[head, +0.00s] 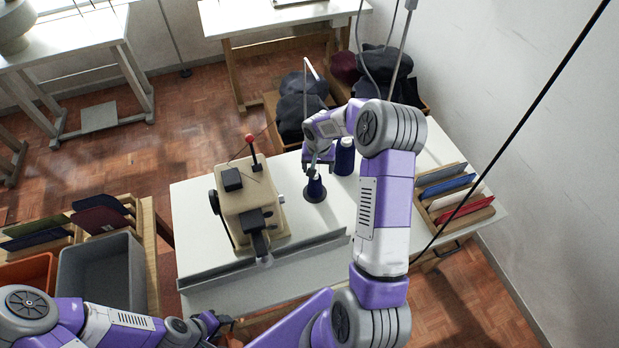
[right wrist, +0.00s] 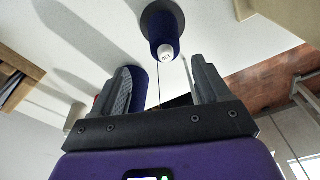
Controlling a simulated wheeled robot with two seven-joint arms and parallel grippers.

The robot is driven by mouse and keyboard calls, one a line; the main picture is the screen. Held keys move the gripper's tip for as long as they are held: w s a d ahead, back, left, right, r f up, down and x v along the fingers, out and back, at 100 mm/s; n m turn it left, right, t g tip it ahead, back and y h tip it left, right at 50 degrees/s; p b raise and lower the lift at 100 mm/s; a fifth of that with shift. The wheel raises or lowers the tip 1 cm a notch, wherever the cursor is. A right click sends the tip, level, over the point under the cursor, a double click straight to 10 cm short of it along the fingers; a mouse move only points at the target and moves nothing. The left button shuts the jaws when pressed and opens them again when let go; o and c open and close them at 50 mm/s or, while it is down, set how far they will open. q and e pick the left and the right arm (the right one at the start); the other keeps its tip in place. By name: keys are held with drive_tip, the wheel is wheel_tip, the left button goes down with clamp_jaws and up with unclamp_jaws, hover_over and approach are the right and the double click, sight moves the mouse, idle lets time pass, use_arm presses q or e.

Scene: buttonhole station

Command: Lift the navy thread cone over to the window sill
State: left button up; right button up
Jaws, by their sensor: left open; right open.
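Two navy thread cones stand on the white table (head: 195,225). One cone (head: 315,190) is upright on a dark round base; the other cone (head: 345,160) is just behind it to the right. My right gripper (head: 318,165) is open and empty above and beside the nearer cone. In the right wrist view, the cone with the round base (right wrist: 163,38) lies beyond the open fingers, its white marked top towards me. The second cone (right wrist: 138,88) is partly hidden by the left finger. My left gripper (head: 222,328) is open near the bottom edge. I cannot make out the window sill.
A beige machine (head: 250,205) with a red-knobbed lever stands left of the cones. A rack of coloured folders (head: 450,190) is at the right. Dark caps (head: 300,100) fill a box behind the table. A grey bin (head: 100,270) is at left.

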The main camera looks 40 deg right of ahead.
drive_tip(key=f, duration=0.4)
drive_tip(key=w+f, duration=0.1)
drive_tip(key=f, duration=0.1)
drive_tip(key=shift+f, duration=0.1)
drive_tip(key=shift+w, duration=0.1)
clamp_jaws()
wheel_tip(320, 180, up, 12)
drive_tip(key=p, duration=0.1)
drive_tip(key=shift+f, duration=0.25)
idle(0.3)
drive_tip(key=shift+a, duration=0.1)
